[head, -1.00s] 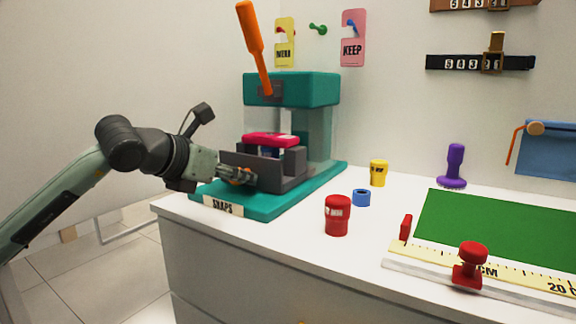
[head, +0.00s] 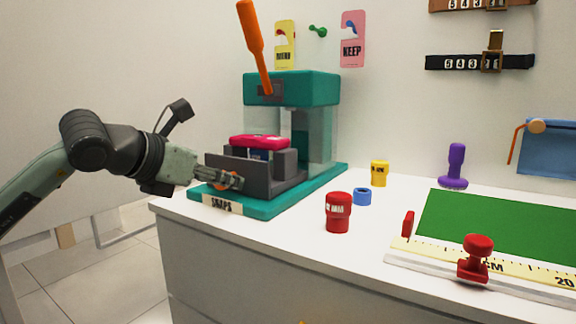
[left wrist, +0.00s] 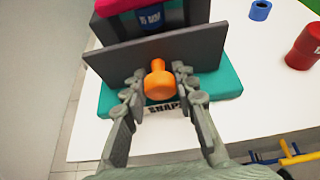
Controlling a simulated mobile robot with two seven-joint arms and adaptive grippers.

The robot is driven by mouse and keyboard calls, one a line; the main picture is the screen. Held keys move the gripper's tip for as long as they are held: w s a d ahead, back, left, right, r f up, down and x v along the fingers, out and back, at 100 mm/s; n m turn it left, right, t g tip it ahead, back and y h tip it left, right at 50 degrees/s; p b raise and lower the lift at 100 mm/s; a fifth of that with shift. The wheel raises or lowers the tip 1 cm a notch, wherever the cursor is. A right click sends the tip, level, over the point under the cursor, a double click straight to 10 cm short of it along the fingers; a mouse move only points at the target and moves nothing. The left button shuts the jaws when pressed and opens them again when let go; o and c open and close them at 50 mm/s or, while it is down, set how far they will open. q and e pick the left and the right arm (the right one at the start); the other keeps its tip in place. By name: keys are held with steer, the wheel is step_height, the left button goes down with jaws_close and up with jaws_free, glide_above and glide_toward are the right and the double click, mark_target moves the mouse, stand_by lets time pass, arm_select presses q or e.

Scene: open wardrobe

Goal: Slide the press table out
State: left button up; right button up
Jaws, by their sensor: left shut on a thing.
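The press is a teal frame (head: 290,90) with an orange lever (head: 254,45) on top and a base labelled SNAPS. Its dark grey press table (head: 250,174) stands partly out toward the front left of the base, with a pink-topped piece (head: 260,142) on it. My left gripper (head: 233,180) is at the table's front plate. In the left wrist view, the fingers (left wrist: 158,88) are on both sides of the orange knob (left wrist: 158,82) on the front plate (left wrist: 200,50), shut on it. The right gripper is not in view.
On the white top (head: 300,250) stand a red stamp (head: 338,212), a blue ring (head: 362,197), a yellow stamp (head: 379,173) and a purple stamp (head: 454,168). A green mat (head: 500,230) and a ruler with a red knob (head: 475,257) lie at right.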

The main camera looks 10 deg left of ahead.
arm_select(q)
steer(key=shift+s+a+f+b, duration=0.2)
steer(key=shift+s+b, duration=0.2)
steer(key=shift+s, duration=0.2)
steer(key=shift+s+a+f+b, duration=0.2)
steer(key=shift+s+b, duration=0.15)
steer(key=shift+s, duration=0.2)
steer(key=o, duration=0.5)
steer(key=shift+s+r, duration=0.15)
steer(key=shift+o, duration=0.2)
steer(key=shift+a, duration=0.1)
steer(key=shift+s+r+b, duration=0.1)
steer(key=shift+s+b, duration=0.2)
steer(key=shift+b, duration=0.05)
steer(key=shift+s+a+r, duration=0.1)
steer(key=shift+s+a, duration=0.05)
steer(key=shift+s, duration=0.05)
steer(key=shift+o, duration=1)
steer(key=shift+s+a+b, duration=0.15)
steer(key=shift+s+b, duration=0.25)
steer(key=shift+b, duration=0.1)
